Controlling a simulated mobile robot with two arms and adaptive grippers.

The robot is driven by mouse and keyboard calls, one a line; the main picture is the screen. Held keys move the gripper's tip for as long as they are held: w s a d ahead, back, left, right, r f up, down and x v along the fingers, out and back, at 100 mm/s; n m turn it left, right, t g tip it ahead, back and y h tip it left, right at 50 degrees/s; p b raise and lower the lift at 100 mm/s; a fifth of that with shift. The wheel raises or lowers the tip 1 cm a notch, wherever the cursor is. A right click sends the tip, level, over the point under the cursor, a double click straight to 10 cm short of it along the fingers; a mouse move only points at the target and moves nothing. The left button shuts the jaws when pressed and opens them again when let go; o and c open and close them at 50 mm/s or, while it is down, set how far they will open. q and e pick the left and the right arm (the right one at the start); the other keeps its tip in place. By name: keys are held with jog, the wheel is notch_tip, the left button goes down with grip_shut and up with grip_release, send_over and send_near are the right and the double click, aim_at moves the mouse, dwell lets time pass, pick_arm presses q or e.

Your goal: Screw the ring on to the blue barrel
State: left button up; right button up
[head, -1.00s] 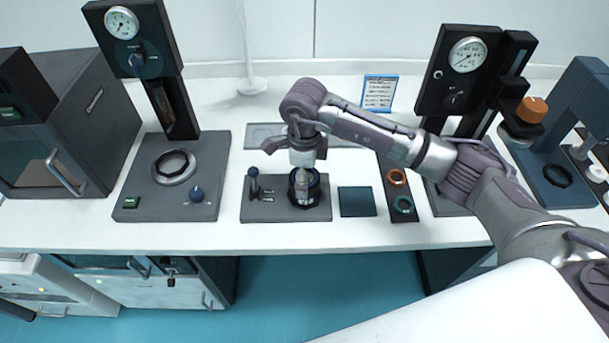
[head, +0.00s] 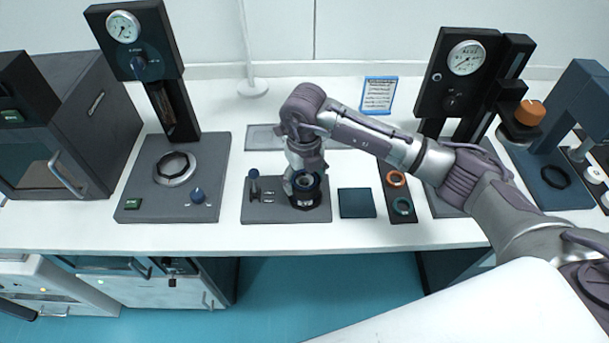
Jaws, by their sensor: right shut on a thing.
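My right gripper (head: 303,184) points down at the round black holder (head: 306,202) on the grey base plate (head: 259,211). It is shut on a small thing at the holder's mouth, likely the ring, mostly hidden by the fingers. The blue barrel cannot be made out; the holder and my gripper cover that spot. An orange ring (head: 396,178) and a green ring (head: 402,206) lie on a dark narrow tray (head: 399,191) to the right. My left gripper is not in view.
A dark blue-green square pad (head: 357,203) lies between the holder and the ring tray. A blue-knobbed lever (head: 254,181) stands left of the holder. Gauge stands (head: 146,60) rise at left and right (head: 464,75). The white table's front strip is clear.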

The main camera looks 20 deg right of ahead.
jog(key=m+p, duration=0.1)
jog(key=m, duration=0.2)
jog(key=shift+r+m, duration=0.15)
jog(key=shift+m, duration=0.25)
jog(key=m, duration=0.2)
jog(key=shift+m, duration=0.3)
jog(key=o, duration=1)
jog(key=shift+o, duration=0.2)
jog(key=shift+c, duration=0.4)
jog(key=shift+f, duration=0.2)
